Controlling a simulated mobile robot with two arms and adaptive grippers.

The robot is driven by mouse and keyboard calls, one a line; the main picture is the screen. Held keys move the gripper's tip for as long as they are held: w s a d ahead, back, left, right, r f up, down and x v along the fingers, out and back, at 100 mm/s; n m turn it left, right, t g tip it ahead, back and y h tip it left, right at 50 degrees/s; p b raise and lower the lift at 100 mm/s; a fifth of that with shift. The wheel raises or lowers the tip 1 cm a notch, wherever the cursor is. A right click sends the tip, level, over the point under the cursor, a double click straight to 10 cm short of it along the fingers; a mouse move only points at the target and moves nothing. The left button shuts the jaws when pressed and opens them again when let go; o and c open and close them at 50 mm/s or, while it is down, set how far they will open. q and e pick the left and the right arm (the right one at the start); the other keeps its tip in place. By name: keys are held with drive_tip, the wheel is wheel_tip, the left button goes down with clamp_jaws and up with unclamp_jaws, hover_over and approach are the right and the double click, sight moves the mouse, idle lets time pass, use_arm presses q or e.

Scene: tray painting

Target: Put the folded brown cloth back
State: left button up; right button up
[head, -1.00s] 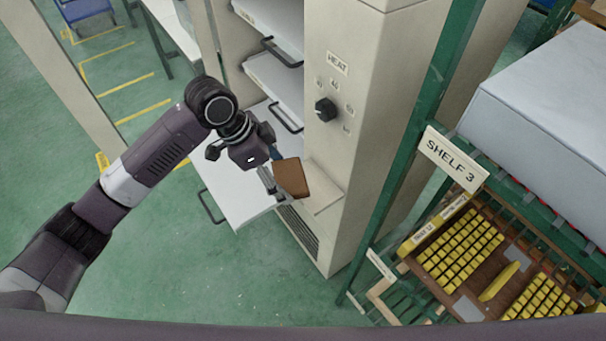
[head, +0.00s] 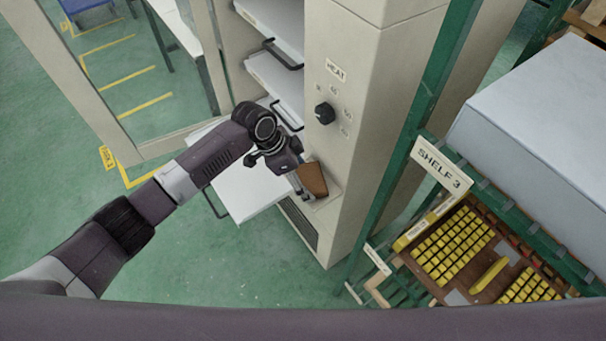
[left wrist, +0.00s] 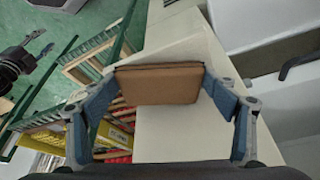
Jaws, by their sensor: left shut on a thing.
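The folded brown cloth (head: 312,179) is in the fingers of my left gripper (head: 301,182), in front of the cream heating cabinet (head: 365,110). In the left wrist view the cloth (left wrist: 160,84) is a flat brown block between the two blue-padded fingers of the left gripper (left wrist: 160,100). The cloth is over or against a small ledge (head: 328,200) low on the cabinet's front; I cannot tell whether it touches it. My right gripper does not show clearly in the head view.
A pulled-out white cabinet shelf (head: 245,190) lies left of the gripper, with black-handled shelves (head: 275,75) above. The green rack with the SHELF 3 sign (head: 441,166) stands right, holding a brown tray of yellow pieces (head: 425,283). Green floor is open at lower left.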

use_arm(q)
drive_tip(key=shift+f, duration=0.2)
drive_tip(key=o, duration=1.1)
drive_tip(key=shift+r, duration=0.15)
drive_tip(key=shift+a+r, duration=0.1)
drive_tip(key=shift+r, duration=0.1)
drive_tip(key=b+v, duration=0.2)
drive_tip(key=v, duration=0.9)
drive_tip(key=shift+a+r, duration=0.2)
drive_tip(key=shift+r, duration=0.15)
